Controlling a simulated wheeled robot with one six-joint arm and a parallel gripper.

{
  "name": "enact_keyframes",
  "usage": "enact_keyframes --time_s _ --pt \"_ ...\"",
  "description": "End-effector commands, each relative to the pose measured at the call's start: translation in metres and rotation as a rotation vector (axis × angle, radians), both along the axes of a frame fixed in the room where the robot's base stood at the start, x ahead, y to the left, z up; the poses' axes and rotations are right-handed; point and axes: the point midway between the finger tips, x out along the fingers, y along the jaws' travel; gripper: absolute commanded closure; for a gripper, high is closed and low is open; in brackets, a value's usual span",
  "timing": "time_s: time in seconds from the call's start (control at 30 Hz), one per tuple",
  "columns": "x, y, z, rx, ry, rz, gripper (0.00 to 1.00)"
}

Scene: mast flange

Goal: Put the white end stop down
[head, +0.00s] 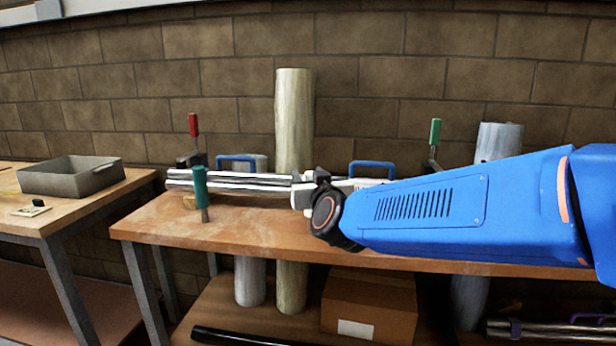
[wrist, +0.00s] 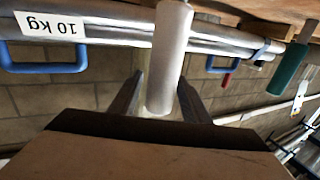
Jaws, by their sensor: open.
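A smooth white cylinder (wrist: 170,50), which I take to be the white end stop, stands between the fingers of my gripper (wrist: 160,98) in the wrist view. The fingers are open, with a narrow gap showing on each side of it. The wrist picture appears upside down; the cylinder's rounded end is near my gripper and its other end runs out of frame at the bench side. In the head view my gripper (head: 307,192) is above the workbench (head: 150,226), by the silver pipes. My arm and wrist hide part of that spot.
Silver pipes (head: 230,181) with blue handles (head: 373,164) lie along the bench. A green-handled clamp (head: 200,187) stands at the front left, a red-handled one (head: 193,125) behind. A tall pale column (head: 293,120) rises behind. A grey bin (head: 72,180) is on the left table.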

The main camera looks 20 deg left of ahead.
Motion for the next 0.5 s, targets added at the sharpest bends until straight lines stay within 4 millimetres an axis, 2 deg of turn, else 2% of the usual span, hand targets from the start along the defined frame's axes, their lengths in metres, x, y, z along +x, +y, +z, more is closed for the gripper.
enact_keyframes --time_s 0.5 --pt "-0.07 -0.05 0.001 0.002 -0.001 0.002 0.57"
